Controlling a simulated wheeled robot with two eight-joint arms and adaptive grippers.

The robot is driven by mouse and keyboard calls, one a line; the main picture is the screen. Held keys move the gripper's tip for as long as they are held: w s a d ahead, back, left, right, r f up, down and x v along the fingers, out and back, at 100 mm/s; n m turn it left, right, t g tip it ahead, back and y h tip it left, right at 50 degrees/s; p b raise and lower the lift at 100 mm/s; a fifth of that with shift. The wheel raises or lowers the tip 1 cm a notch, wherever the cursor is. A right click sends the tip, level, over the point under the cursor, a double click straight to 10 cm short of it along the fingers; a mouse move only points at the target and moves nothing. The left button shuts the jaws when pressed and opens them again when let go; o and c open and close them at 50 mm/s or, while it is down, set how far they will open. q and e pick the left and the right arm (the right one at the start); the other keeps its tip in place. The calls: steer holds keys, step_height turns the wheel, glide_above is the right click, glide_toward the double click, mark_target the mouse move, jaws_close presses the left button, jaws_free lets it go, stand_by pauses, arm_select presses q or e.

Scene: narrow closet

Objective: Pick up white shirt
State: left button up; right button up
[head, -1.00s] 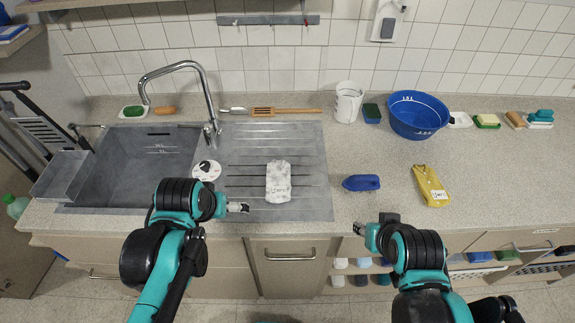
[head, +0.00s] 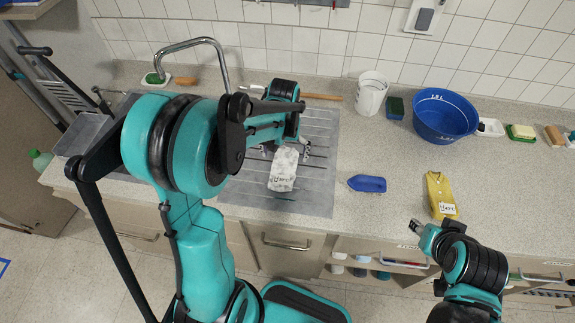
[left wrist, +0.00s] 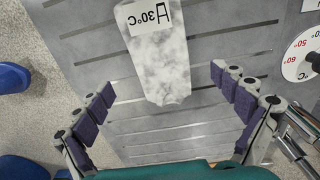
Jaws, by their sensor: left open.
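The white shirt (head: 285,168) is a folded, mottled white-and-grey bundle with a printed label. It lies flat on the grey ribbed drainboard (head: 318,190) beside the sink. In the left wrist view the shirt (left wrist: 160,62) lies ahead between the fingers, its plain end nearest me and its 30°C label farther away. My left gripper (head: 284,152) is over the far end of the shirt. Its fingers (left wrist: 164,83) are spread wide, with nothing between them gripped. My right gripper (head: 416,239) hangs at the counter's front edge, away from the shirt; its jaws are too small to judge.
A blue boat-shaped item (head: 368,184) and a folded yellow shirt (head: 437,190) lie right of the drainboard. A white bucket (head: 372,96) and blue basin (head: 430,130) stand behind. The faucet (head: 200,44) rises at the left. Bare counter lies between these things.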

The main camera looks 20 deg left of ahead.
mark_target(285, 163)
arm_select(q)
step_height(285, 163, down, 4)
steer(key=shift+w+f+b, duration=0.1)
steer(key=shift+f+b, duration=0.15)
steer(key=shift+b, duration=0.4)
steer(key=c, duration=1.6)
steer(key=shift+c, duration=0.2)
steer(key=shift+r, duration=0.15)
